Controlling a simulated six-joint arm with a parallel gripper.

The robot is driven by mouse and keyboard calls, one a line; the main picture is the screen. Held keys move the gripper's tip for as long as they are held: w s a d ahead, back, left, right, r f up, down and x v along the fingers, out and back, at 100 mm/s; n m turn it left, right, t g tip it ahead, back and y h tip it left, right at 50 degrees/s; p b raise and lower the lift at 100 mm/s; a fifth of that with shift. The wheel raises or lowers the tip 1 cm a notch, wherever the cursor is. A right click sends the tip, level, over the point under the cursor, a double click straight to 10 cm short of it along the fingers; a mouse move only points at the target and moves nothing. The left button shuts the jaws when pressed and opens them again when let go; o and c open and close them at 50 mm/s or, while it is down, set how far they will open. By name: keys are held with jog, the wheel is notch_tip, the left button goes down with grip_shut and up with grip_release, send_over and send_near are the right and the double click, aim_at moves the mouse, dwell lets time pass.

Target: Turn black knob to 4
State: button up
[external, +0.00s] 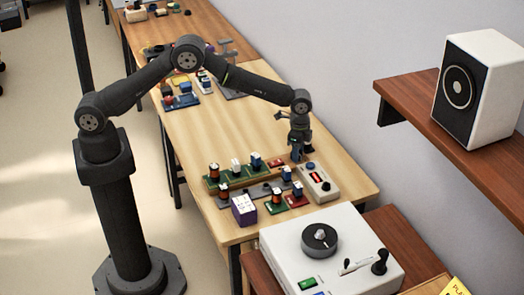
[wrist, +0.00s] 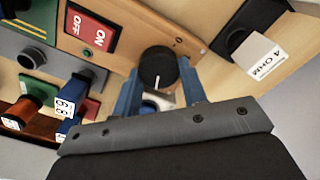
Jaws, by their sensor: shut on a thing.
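The black knob (wrist: 158,66) sits on a wood-coloured panel (wrist: 205,52) in the wrist view. A white pointer line on it faces the bottom of that picture, towards my gripper's body. No scale numbers around it are readable. My gripper (wrist: 158,85) has its two blue fingers on either side of the knob and is shut on it. A red switch marked ON and OFF (wrist: 92,32) is on the same panel, left of the knob. In the external view my gripper (external: 297,155) is low over the table's far right part; the knob is hidden there.
Wired component blocks (external: 214,172) stand close to the left of my gripper. A grey box with a red part (external: 318,182) is just right of it. A speaker (external: 480,85) stands on a shelf. The table's middle (external: 205,135) is clear.

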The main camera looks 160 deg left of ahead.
jog(key=shift+r+m, duration=0.1)
jog(key=shift+m, duration=0.7)
jog(key=shift+w, duration=0.1)
jog(key=o, duration=1)
jog(key=shift+c, duration=0.2)
notch_tip(320, 180, up, 17)
jog(key=shift+r, duration=0.2)
jog(key=shift+f, duration=0.15)
notch_tip(320, 180, down, 17)
jog(key=shift+f, duration=0.15)
